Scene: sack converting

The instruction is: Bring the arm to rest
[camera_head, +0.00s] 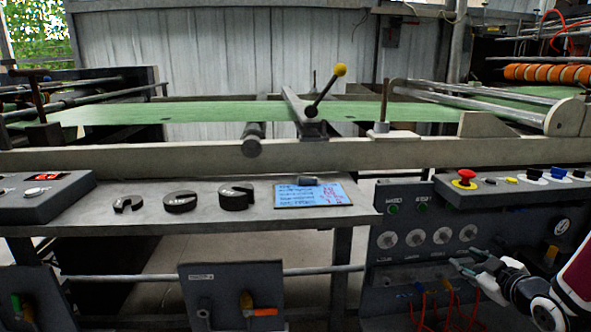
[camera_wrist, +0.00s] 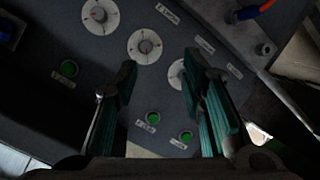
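My gripper (camera_head: 462,266) is at the lower right in the head view, in front of the dark control panel (camera_head: 383,275). In the wrist view my gripper (camera_wrist: 158,82) shows two teal-padded fingers spread apart with nothing between them. Beyond the fingers, the panel face (camera_wrist: 108,110) shows round white dials (camera_wrist: 147,46) and green buttons (camera_wrist: 153,118). The fingers appear apart from the panel, though the exact gap cannot be told.
A grey shelf (camera_head: 230,210) holds several black slotted weights (camera_head: 181,202) and a blue written card (camera_head: 312,195). A red emergency button (camera_head: 466,176) tops the right console. A yellow-knobbed lever (camera_head: 340,70) stands over the green sheet (camera_head: 220,111). Orange-handled valve (camera_head: 262,311) sits low in front.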

